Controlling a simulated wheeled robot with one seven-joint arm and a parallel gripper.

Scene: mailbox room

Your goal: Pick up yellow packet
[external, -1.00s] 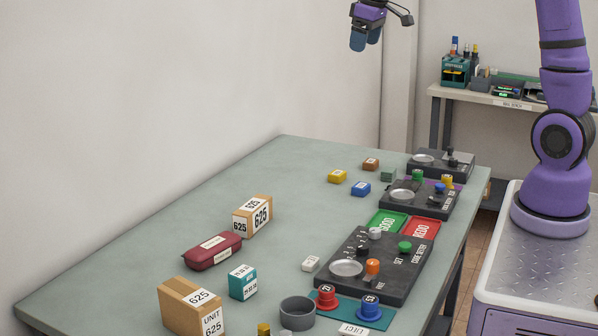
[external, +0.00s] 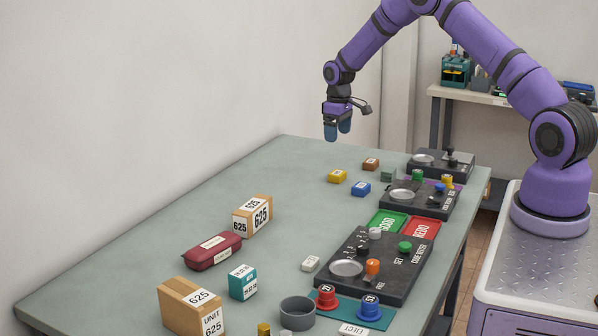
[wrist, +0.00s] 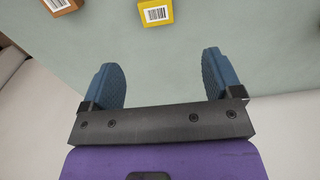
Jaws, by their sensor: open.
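The yellow packet (external: 337,176) lies on the green table toward its far end, with a white label on top. In the wrist view the yellow packet (wrist: 156,14) shows at the top edge, partly cut off, beyond and between the fingertips. My gripper (external: 337,137) hangs in the air above the table, above the yellow packet in the picture, with blue fingers pointing down. In the wrist view my gripper (wrist: 165,75) is open, with nothing between its fingers.
A brown packet (external: 371,164), a blue packet (external: 360,188) and a dark green block (external: 388,174) lie near the yellow one. Black control panels (external: 420,199) line the right edge. Boxes (external: 252,215) and a red case (external: 213,251) stand nearer. The table left of the packets is clear.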

